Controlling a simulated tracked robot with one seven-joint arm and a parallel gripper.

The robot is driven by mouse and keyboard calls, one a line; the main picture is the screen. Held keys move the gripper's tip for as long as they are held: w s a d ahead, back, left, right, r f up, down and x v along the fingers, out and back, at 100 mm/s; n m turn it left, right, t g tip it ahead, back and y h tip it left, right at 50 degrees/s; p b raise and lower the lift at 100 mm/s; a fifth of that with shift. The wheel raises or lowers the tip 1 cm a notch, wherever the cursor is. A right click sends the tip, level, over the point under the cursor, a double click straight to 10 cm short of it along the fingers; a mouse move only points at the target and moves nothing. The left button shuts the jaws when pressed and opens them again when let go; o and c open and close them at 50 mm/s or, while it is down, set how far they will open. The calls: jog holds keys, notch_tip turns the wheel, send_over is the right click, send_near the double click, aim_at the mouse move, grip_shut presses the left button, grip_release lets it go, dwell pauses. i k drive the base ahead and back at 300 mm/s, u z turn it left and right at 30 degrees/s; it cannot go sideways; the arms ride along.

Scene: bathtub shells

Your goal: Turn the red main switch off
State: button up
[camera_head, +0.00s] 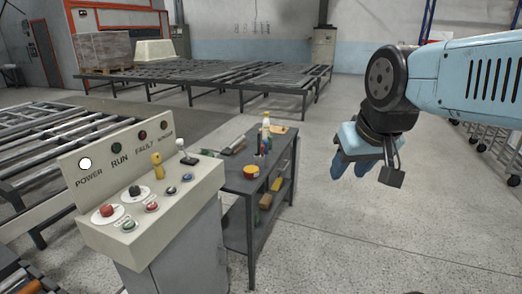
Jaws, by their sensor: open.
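A beige control console (150,235) stands at the left front, with knobs and buttons on its sloped top. A red knob (106,210) sits on a round white plate at the console's front left. A smaller red control (152,206) lies to its right; I cannot tell for sure which red one is the main switch. The white POWER lamp (85,163) on the upright panel looks lit. My gripper (354,168) hangs at the right over bare floor, open and empty, pointing down, well apart from the console.
A black knob (134,190), a yellow-handled lever (156,158) and a white-topped lever (186,156) crowd the console top. A dark workbench (233,184) with bottles and tape stands just right of the console. Roller conveyors (40,130) lie behind it.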

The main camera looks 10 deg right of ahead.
aim_at(107, 210)
jog(key=z, duration=1.15)
jog(key=i, duration=0.1)
jog(key=u, duration=2.6)
jog(key=k, duration=1.3)
jog(key=u, duration=0.3)
jog(key=i, duration=1.65)
jog(key=z, duration=0.4)
